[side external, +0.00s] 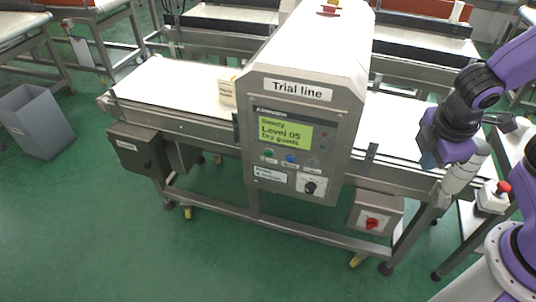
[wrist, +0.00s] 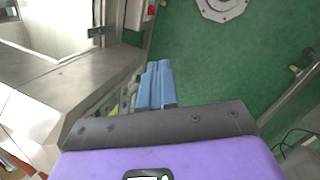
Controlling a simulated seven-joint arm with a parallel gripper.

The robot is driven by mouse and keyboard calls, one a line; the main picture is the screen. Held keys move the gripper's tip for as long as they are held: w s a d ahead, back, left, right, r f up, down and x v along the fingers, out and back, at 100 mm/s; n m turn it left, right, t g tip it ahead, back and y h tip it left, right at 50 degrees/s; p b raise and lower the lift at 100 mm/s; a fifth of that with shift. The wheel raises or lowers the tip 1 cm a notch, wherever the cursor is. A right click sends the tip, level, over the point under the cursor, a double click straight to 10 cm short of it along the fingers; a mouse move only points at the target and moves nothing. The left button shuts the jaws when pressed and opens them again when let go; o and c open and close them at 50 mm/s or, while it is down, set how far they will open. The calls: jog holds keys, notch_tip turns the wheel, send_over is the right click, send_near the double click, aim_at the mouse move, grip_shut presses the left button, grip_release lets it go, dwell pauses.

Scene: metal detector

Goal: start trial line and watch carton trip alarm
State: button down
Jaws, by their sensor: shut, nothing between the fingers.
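The trial line metal detector (side external: 305,95) stands over a white belt (side external: 175,82), with a "Trial line" label. Its display (side external: 284,132) reads "Ready", "Level 05" and what looks like "Dry goods". Small buttons and a black knob (side external: 310,187) sit below the display. A small pale carton (side external: 227,92) stands upright on the belt, just left of the detector. A grey box with a red rotary switch (side external: 372,222) hangs under the frame's right end. My gripper (wrist: 157,64) is shut and empty, with blue-grey fingers together. In the side view it is at the belt's right end, fingertips not clear.
A red mushroom button on a white box (side external: 492,196) stands at the right, near my arm. A grey bin (side external: 36,122) stands on the green floor at far left. Another box (side external: 138,150) hangs under the belt's left end. Other conveyors stand behind.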

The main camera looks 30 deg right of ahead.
aim_at(269, 153)
jog(key=w+a+f+n+t+h, duration=0.1)
jog(key=w+a+f+n+t, duration=0.2)
jog(key=w, duration=0.4)
jog(key=w+a+f+n+t+h, duration=0.1)
jog(key=w+a+f+t+h, duration=0.15)
jog(key=w+a, duration=0.35)
jog(key=w+a+f+n+t+h, duration=0.1)
jog(key=w+a+f+n+t, duration=0.25)
jog(key=w, duration=0.45)
jog(key=w+a+f+n+t+y, duration=0.4)
jog(key=a+f+n+y, duration=0.3)
jog(key=a+f, duration=0.6)
jog(key=shift+w+f+t, duration=0.15)
jog(key=shift+f+t, duration=0.45)
jog(key=shift+t, duration=0.2)
jog(key=shift+d, duration=0.1)
jog(key=w+d, duration=0.6)
jog(key=shift+w+d, duration=0.2)
jog(key=shift+w+d, duration=0.15)
jog(key=shift+w, duration=0.05)
